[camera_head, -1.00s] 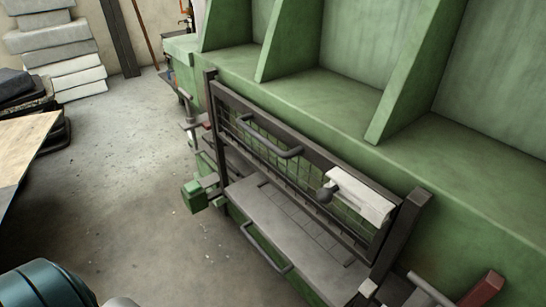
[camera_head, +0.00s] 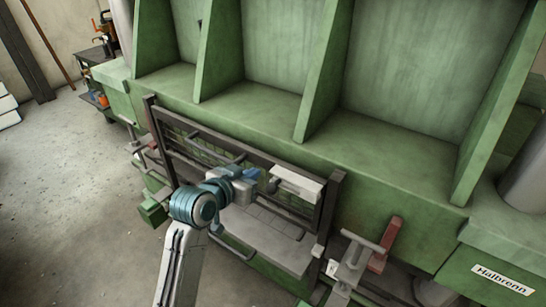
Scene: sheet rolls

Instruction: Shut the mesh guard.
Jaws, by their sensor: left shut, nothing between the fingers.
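The mesh guard (camera_head: 205,150) is a dark framed panel with wire mesh on the front of the green machine. A grey bar handle (camera_head: 215,150) runs along its upper left part. Below the mesh is a gap, with a flat grey shelf (camera_head: 270,240) in front. My left gripper (camera_head: 256,174) is shut and empty, in front of the guard to the right of the bar handle. My left arm hides part of the mesh and the shelf. I cannot tell whether the gripper touches the guard. My right gripper is not in view.
A pale box (camera_head: 297,183) with a dark round knob sits at the guard's upper right. A green block (camera_head: 152,210) juts out at left. The concrete floor (camera_head: 70,200) is clear at left.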

